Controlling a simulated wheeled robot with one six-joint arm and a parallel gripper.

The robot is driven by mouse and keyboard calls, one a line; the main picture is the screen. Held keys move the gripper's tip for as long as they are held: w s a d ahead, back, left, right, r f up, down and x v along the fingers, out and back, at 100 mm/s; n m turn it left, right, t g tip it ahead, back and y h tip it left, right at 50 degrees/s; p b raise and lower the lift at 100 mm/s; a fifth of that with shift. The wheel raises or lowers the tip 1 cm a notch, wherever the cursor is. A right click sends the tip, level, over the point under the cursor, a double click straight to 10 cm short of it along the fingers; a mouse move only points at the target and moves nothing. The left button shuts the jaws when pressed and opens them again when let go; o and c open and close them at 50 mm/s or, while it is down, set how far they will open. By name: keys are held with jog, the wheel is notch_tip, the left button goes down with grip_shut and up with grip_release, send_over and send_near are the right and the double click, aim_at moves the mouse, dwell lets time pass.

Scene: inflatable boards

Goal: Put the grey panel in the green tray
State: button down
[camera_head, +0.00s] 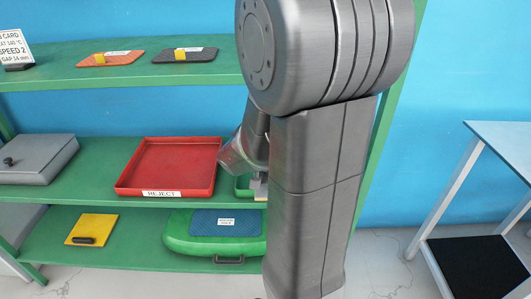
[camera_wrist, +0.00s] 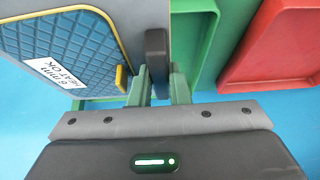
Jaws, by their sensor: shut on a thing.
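The grey panel (camera_wrist: 133,20) is in the wrist view at upper left, with a black handle (camera_wrist: 157,55). A blue quilted patch with a yellow border and a white label appears to lie on its face. My gripper (camera_wrist: 158,86) is shut on the handle. In the head view a small grey and yellow bit of the panel (camera_head: 260,189) shows beside my arm. The green tray (camera_head: 243,188) is on the middle shelf, mostly hidden by my arm. It also shows behind the panel in the wrist view (camera_wrist: 202,48); whether they touch I cannot tell.
A red tray (camera_head: 161,190) marked REJECT stands just left of the green tray. A grey case (camera_head: 35,165) is further left. Below are a yellow panel (camera_head: 92,229) and a green case (camera_head: 190,245) with a blue panel (camera_head: 226,229). Two panels lie on the upper shelf.

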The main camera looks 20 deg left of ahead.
jog(key=w+a+p, duration=0.3)
jog(key=w, duration=0.8)
notch_tip(320, 180, down, 6)
jog(key=b, duration=0.3)
jog(key=shift+w+f, duration=0.1)
jog(key=shift+w+a+f, duration=0.15)
jog(key=shift+w+f, duration=0.05)
jog(key=shift+f, duration=0.2)
jog(key=shift+f, duration=0.15)
jog(key=c, duration=1.4)
grip_release()
jog(key=shift+o, duration=0.2)
